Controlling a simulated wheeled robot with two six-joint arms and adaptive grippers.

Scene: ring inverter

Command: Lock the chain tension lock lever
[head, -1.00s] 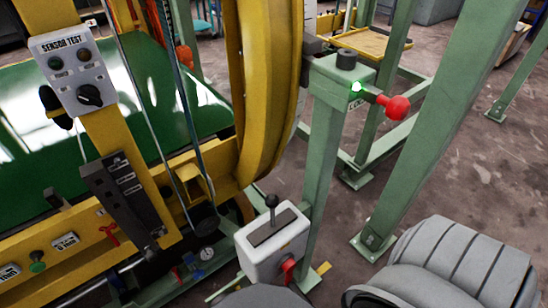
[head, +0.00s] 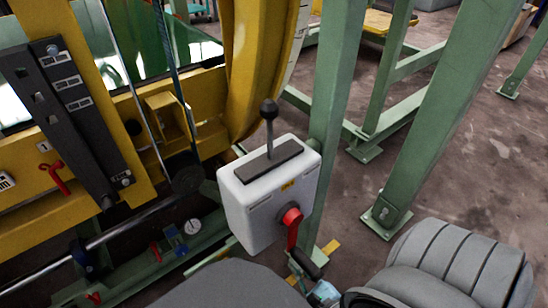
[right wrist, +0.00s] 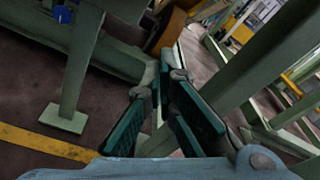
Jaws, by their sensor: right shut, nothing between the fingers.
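A white control box (head: 268,195) stands by a green post, with an upright black-knobbed lever (head: 269,125) on its top. A red lever (head: 292,228) is on the box's front and hangs down. A smaller red handle (head: 55,178) is on the yellow frame at left. No readable label shows which of these is the chain tension lock lever. My left gripper is not in view.
The green post (head: 333,110) rises right behind the box. A slanted green beam (head: 435,120) stands farther right. Open floor (head: 480,165) lies at right.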

